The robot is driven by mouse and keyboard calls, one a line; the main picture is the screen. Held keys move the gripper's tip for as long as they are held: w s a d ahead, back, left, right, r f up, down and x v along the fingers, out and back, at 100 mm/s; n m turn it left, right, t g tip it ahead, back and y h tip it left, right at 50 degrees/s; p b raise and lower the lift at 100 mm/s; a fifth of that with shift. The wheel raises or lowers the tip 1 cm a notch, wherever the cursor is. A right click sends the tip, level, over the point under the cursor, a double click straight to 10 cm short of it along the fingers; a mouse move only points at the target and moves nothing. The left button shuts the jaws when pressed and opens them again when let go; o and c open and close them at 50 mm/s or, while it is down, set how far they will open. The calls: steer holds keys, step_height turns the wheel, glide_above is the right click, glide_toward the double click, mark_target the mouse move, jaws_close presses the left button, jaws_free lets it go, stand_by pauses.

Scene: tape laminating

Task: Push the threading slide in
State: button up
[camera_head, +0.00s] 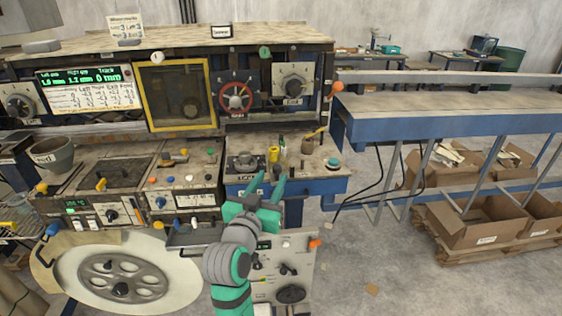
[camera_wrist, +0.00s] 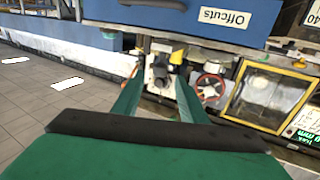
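No part is labelled as the threading slide, so I cannot tell for certain which it is. A grey tray-like piece (camera_head: 192,238) juts from the front of the machine below the control panels, left of my gripper, and may be it. My gripper (camera_head: 266,184) is in front of the blue bench section at the centre of the head view. Its two green fingers stand apart with nothing between them.
A yellow-framed window (camera_head: 180,95) and red handwheel (camera_head: 236,96) are on the machine's back panel. A large disc (camera_head: 75,268) is at lower left. A blue-edged bench (camera_head: 440,120) stands right, with cardboard boxes (camera_head: 470,225) below. Floor at lower right is mostly clear.

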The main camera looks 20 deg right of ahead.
mark_target(278, 166)
steer(key=x, duration=1)
